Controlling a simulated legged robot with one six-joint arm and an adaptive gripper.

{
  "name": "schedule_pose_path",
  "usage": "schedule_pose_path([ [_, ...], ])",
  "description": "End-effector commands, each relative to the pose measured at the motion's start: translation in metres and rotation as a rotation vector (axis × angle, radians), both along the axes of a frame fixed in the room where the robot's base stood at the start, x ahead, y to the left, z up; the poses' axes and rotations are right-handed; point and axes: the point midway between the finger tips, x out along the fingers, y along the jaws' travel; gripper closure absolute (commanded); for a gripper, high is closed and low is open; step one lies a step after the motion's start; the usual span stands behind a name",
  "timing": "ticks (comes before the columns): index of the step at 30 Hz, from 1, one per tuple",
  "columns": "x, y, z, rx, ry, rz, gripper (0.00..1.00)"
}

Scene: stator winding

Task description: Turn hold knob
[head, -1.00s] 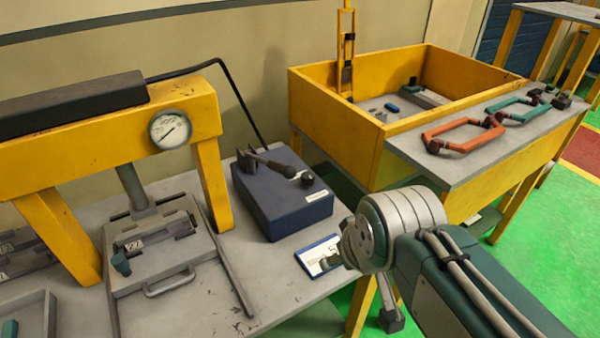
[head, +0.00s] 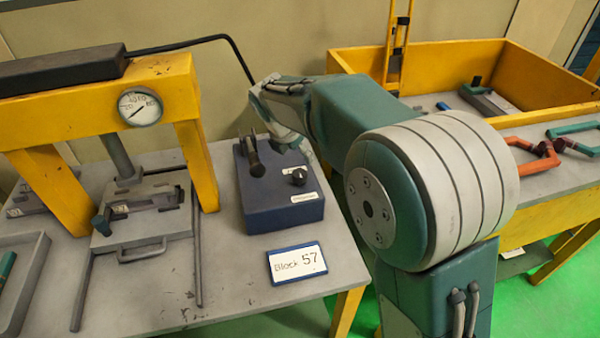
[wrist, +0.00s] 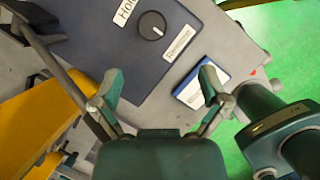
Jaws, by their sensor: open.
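The hold knob (head: 299,176) is a small round black dial on top of a dark blue control box (head: 277,215). In the wrist view the knob (wrist: 152,25) shows a pale pointer line and sits between two white labels, one partly reading "Hol". The box also carries a black lever (head: 253,157). My gripper (wrist: 160,88) is open and empty, its two green fingertips wide apart. The knob lies beyond the fingertips in the wrist view, apart from them. In the head view my arm reaches over the box's back right, and the gripper is largely hidden.
A card reading "Block 57" (head: 297,264) lies on the grey table in front of the box. A yellow press with a gauge (head: 140,107) stands to the left. A yellow bin (head: 455,57) and orange and green handles (head: 575,140) are at the right.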

Motion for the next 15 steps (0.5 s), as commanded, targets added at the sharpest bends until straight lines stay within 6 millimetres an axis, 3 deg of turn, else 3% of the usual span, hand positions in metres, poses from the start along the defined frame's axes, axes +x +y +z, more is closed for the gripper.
schedule_pose_path([
  [3, 0.008, 0.009, -0.01, -0.039, 0.018, 0.091, 0.05],
  [8, 0.013, 0.007, -0.021, -0.048, 0.023, 0.112, 0.05],
  [15, 0.027, -0.002, -0.06, -0.047, 0.024, 0.109, 0.05],
])
